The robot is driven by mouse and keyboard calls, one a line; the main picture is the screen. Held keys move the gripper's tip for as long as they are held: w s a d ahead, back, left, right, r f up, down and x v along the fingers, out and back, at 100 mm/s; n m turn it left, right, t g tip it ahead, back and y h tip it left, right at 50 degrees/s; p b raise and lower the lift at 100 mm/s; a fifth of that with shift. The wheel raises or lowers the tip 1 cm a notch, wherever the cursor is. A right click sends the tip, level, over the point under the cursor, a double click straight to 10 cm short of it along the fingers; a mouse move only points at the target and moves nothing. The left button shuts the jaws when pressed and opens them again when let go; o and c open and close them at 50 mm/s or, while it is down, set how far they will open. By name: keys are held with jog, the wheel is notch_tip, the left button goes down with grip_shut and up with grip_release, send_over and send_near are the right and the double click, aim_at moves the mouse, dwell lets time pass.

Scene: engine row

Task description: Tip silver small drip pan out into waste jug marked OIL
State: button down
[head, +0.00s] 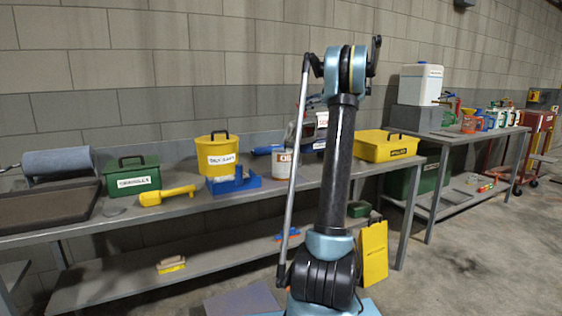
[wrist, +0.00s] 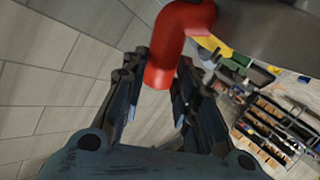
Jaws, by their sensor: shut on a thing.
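My gripper (wrist: 160,92) is shut on a curved red handle (wrist: 178,32) that shows between its fingers in the wrist view. The handle meets a smooth grey metal surface (wrist: 270,32) at the upper right, which looks like the silver small drip pan; its inside and contents do not show. In the head view my arm rises in the middle and hides much of what is behind it, and I cannot make out the grip there. The pale waste jug marked OIL (head: 281,169) stands on the bench just left of my arm, partly covered by a thin grey rod.
The bench (head: 205,208) also bears a green box (head: 131,178), a yellow tub (head: 218,154), a yellow tool (head: 166,196), a blue holder (head: 233,184) and a yellow case (head: 386,146). A dark tray (head: 45,207) lies at left. Open floor (head: 450,250) shows at right.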

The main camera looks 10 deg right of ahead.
jog(key=shift+s+a+r+n+h+p, duration=0.3)
jog(key=shift+a+r+h+p, duration=0.1)
jog(key=shift+a+r, duration=0.15)
jog(key=shift+s+a+r+n+t+h+p, duration=0.55)
jog(key=shift+s+a+r+n+h, duration=0.9)
jog(key=shift+a, duration=2)
jog(key=shift+s+a+r+n+t+h+p, duration=0.25)
jog(key=shift+s+a+r+n+h+p, duration=0.75)
jog(key=shift+s+a+r, duration=1.75)
jog(key=s+a+f+n+t+h, duration=0.2)
jog(key=a+f, duration=0.4)
jog(key=a, duration=0.3)
jog(key=s+a+f+n+t+h, duration=0.2)
jog(key=s+a+f+h, duration=0.3)
jog(key=a, duration=0.5)
notch_tip(320, 180, down, 2)
jog(key=shift+s+f+n+t+b, duration=0.1)
jog(key=shift+s+n+t+b, duration=0.2)
jog(key=shift+s+n, duration=0.65)
jog(key=shift+s, duration=0.15)
